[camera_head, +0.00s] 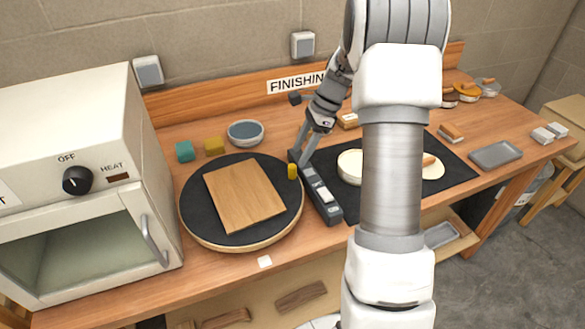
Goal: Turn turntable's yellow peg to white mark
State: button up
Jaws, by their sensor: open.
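The turntable (200,219) is a round black disc with a pale wooden edge. A rectangular wooden board (243,195) lies on it. The yellow peg (292,171) stands upright near the disc's right rim, toward the back. A white mark (264,261) is on the bench just in front of the turntable, near the bench's front edge. My gripper (302,158) points down just right of the peg, with its fingers apart. Whether a finger touches the peg cannot be told. My arm hides part of the bench to the right.
A long dark tool (325,203) with light parts lies close along the turntable's right side. A white oven (80,180) with a protruding handle stands left. Teal (184,151) and yellow (214,145) blocks and a bowl (245,132) sit behind. A black mat (455,172) lies right.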

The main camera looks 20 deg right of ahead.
aim_at(293, 166)
jog(key=x, duration=0.6)
jog(key=shift+f, duration=0.2)
grip_shut()
dwell(1.2)
